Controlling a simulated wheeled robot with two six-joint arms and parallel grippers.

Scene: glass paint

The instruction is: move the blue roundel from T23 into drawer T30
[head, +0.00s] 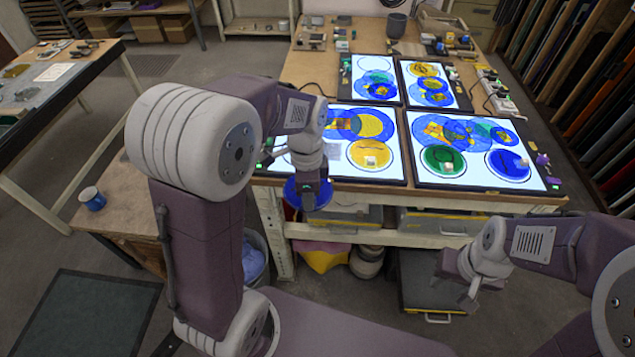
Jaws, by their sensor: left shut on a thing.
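My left gripper (309,190) is shut on a blue roundel (293,194), held in front of the light table's near edge, left of its middle. The gripper hides part of it. Another blue roundel (508,172) lies on the near right light panel (420,125), with a small white block on it. Under the table are closed-looking drawers (345,219) (436,222). A lower drawer (418,270) at the right looks pulled out, with a pale handle. I cannot read T23 or T30. My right gripper (461,277) is open and empty, in front of that drawer.
A green roundel (432,159) and a yellow one (383,150) lie on the near panels. A blue mug (92,199) stands on a low wooden surface at left. A yellow and red container (325,257) and pots sit under the table. Panel racks stand at right.

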